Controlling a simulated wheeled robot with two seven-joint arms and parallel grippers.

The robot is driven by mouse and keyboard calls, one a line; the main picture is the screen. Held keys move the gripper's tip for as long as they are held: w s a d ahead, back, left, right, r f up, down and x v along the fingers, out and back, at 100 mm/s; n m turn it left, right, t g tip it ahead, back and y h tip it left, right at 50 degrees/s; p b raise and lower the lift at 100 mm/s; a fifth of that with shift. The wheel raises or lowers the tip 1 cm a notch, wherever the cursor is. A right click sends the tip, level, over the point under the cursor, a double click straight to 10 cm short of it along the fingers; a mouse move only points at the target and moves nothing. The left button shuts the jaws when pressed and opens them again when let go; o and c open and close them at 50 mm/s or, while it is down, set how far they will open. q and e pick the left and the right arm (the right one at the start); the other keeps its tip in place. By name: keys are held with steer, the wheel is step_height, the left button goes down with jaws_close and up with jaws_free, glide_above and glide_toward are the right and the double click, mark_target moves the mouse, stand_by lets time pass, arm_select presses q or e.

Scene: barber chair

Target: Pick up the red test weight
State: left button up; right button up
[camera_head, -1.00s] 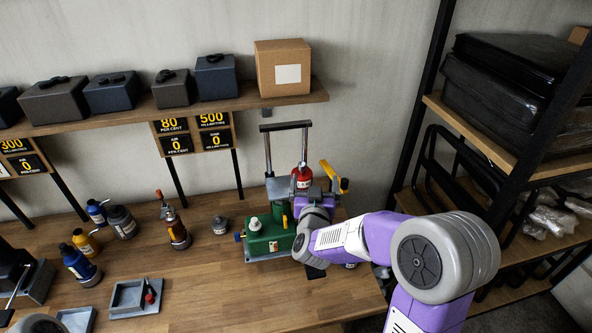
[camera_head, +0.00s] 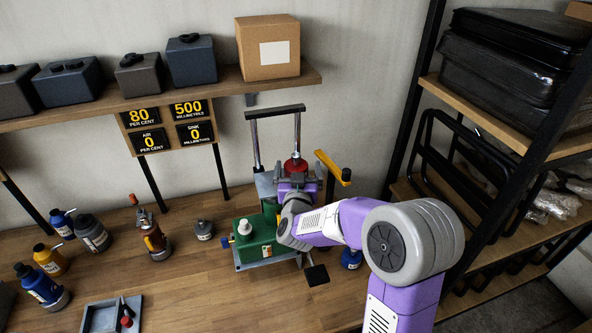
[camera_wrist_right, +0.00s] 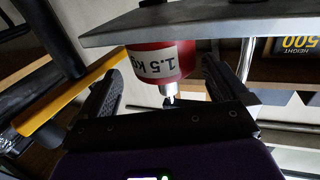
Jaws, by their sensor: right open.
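The red test weight (camera_head: 295,165) stands upright on the stand behind the green machine (camera_head: 257,238). In the right wrist view the weight (camera_wrist_right: 165,62), labelled 1.5 kg, appears upside down against a grey plate (camera_wrist_right: 200,22). My right gripper (camera_head: 297,182) is at the weight, its fingers spread on either side of it. My left gripper is out of view.
A yellow-handled lever (camera_head: 333,167) stands just right of the gripper, and a tall metal handle frame (camera_head: 275,112) rises behind the weight. A blue bottle (camera_head: 351,259) is below my right arm. Several bottles and a grey tray (camera_head: 110,314) lie left. A shelf with boxes (camera_head: 267,50) is above.

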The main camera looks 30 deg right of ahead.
mark_target(296, 159)
steer(key=x, duration=0.4)
steer(key=shift+w+a+r+p, duration=0.15)
steer(key=shift+w+p, duration=0.2)
steer(key=shift+c, duration=0.2)
jaws_close()
steer(key=shift+r, duration=0.2)
